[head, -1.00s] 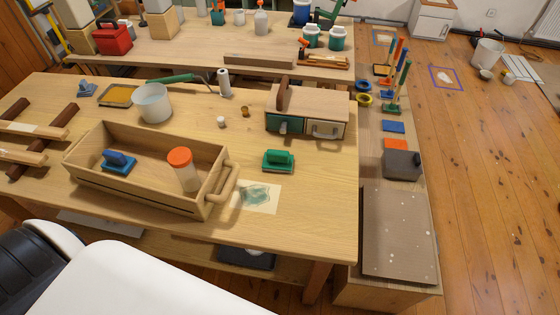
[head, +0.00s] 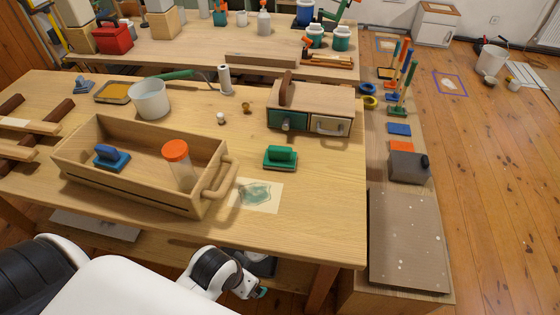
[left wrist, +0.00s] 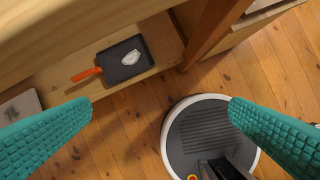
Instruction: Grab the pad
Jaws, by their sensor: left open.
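A green pad with a raised green handle (head: 281,157) lies on the workbench, right of the wooden tray and behind a paper with a teal paint patch. A blue pad with a handle (head: 111,158) sits inside the tray. Another small blue pad-like piece (head: 84,86) lies at the back left of the bench. My left gripper (head: 262,292) is low in front of the bench edge, below the top and far from the pads. In the left wrist view its teal fingers (left wrist: 160,122) are wide apart with nothing between them. My right gripper is not seen.
The wooden tray (head: 133,190) also holds an orange-lidded jar (head: 177,165). A drawer box (head: 312,108) stands behind the green pad. The bench edge lies above my left gripper. A lower shelf holds a dark pan with an orange handle (left wrist: 125,60). Bench room right of the green pad is clear.

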